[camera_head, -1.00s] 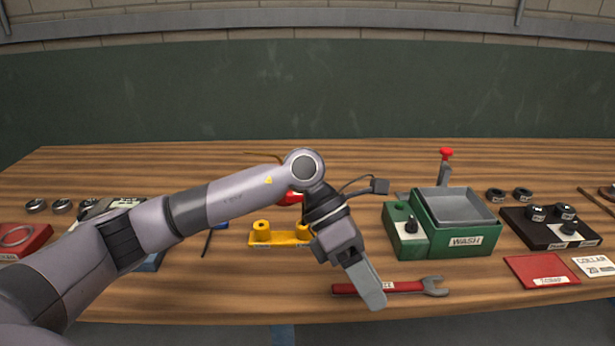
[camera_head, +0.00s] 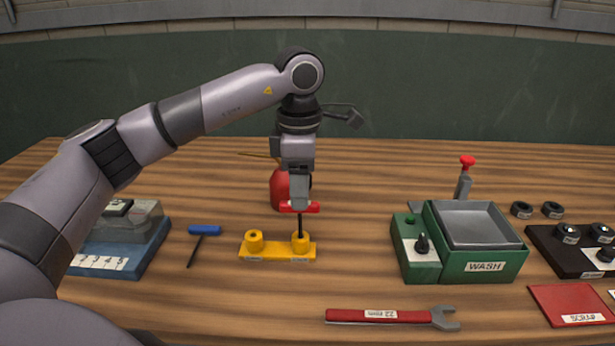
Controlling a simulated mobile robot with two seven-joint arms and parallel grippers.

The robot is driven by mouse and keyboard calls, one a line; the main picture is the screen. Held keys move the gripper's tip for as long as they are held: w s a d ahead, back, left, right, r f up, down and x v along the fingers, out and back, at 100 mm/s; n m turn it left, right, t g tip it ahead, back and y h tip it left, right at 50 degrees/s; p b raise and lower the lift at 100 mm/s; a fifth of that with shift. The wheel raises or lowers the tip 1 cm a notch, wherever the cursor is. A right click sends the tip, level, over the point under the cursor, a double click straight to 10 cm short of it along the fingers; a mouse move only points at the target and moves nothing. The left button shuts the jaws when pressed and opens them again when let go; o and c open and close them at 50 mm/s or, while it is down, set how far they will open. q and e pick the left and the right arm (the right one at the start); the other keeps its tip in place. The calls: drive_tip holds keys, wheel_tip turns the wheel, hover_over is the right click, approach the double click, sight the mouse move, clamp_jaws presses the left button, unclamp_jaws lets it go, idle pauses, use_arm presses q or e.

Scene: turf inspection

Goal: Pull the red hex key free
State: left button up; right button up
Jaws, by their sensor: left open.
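The red hex key (camera_head: 300,225) stands upright with its black shaft in the right socket of the yellow holder (camera_head: 277,252). Its red T-handle is level above the holder. My left gripper (camera_head: 299,202) points straight down at the handle, with its fingertips at the handle's middle. It is open; whether the fingers touch the handle I cannot tell. The left socket of the holder is empty. My right gripper is not in view.
A blue-handled hex key (camera_head: 204,232) lies left of the holder. A red bottle-like object (camera_head: 279,188) stands behind my gripper. A red wrench (camera_head: 385,316) lies in front, and the green wash station (camera_head: 470,265) is to the right. The wood between is clear.

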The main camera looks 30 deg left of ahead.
sight(300, 217)
use_arm(q)
drive_tip(key=shift+s+f, duration=0.15)
drive_tip(key=shift+f, duration=3.25)
clamp_jaws()
